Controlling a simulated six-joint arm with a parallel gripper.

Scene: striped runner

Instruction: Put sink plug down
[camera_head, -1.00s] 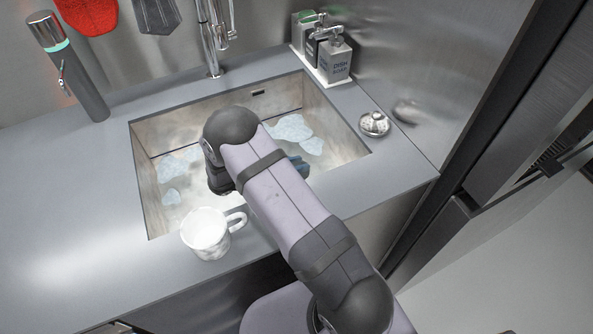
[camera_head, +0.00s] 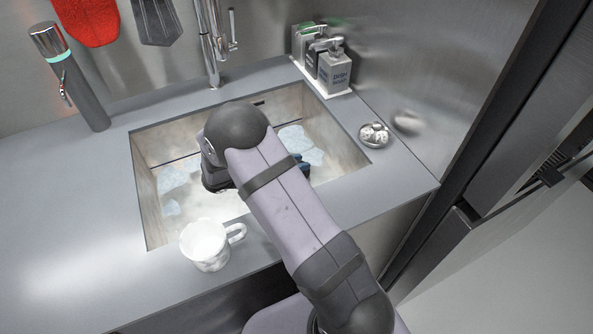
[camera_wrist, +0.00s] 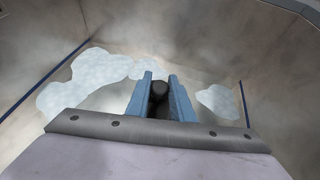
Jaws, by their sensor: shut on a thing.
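The sink plug (camera_wrist: 160,92) is a dark rounded piece between the two blue fingers of my gripper (camera_wrist: 159,80) in the wrist view. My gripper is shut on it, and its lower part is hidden. In the head view my arm reaches over the sink (camera_head: 147,190) and covers most of the gripper; only a bit of blue finger (camera_head: 303,165) shows inside the basin. The plug does not show in the head view. Whether the plug touches the basin floor cannot be told.
Pale foam patches (camera_head: 180,174) lie in the cloudy basin. A white mug (camera_head: 205,244) stands on the front counter edge. A small metal dish (camera_head: 373,136) sits at the right rim. Soap bottles (camera_head: 335,72) stand behind near the tap (camera_head: 212,45).

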